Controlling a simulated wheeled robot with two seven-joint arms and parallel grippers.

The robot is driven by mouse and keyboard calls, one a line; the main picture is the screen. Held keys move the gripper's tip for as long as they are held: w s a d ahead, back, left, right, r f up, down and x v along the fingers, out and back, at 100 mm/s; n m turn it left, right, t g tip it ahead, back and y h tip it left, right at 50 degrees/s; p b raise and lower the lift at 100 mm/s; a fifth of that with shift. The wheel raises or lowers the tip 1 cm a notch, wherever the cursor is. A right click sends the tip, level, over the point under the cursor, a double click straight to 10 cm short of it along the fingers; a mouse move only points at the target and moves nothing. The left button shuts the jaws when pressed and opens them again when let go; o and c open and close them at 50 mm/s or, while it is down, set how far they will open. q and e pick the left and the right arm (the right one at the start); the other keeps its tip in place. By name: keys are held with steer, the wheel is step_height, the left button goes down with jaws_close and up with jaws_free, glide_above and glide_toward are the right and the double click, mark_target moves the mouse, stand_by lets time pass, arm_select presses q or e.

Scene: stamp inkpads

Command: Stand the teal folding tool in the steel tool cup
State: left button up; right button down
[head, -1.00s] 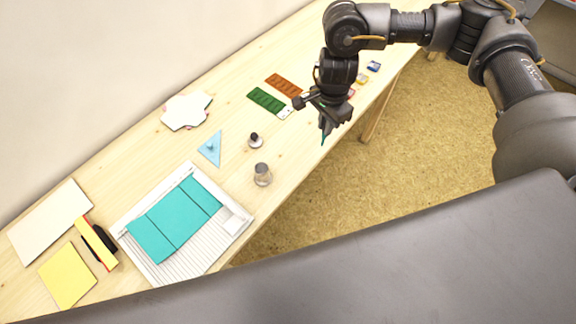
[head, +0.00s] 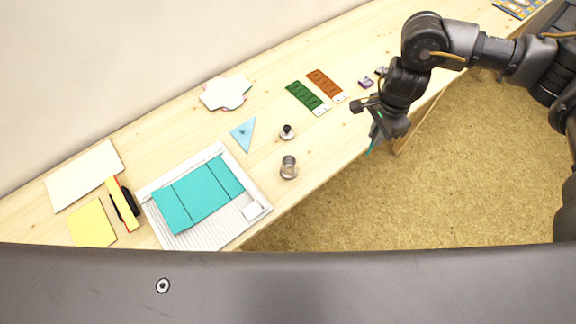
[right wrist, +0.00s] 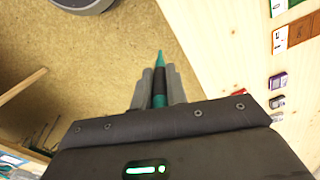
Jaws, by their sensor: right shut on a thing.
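The teal folding tool (right wrist: 160,75) is a slim pointed stick with a dark band, clamped between the fingers of my right gripper (right wrist: 158,88). In the head view my right gripper (head: 377,134) hangs past the table's front edge, with the teal tip (head: 371,147) pointing down over the floor. The steel tool cup (head: 289,167) stands upright on the table, left of the gripper and a clear gap away. No tool shows in it. My left gripper is out of view.
The wooden table (head: 330,130) carries a dark-knobbed stamp (head: 287,132) behind the cup, a light blue triangle (head: 243,133), and green (head: 307,97) and brown (head: 325,85) strips. A white board with teal panels (head: 254,210) lies left of the cup. Bare wood lies between cup and gripper.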

steer(key=s+r+n, duration=0.9)
steer(key=r+n, duration=0.1)
steer(key=n, duration=0.4)
steer(key=shift+a, duration=0.45)
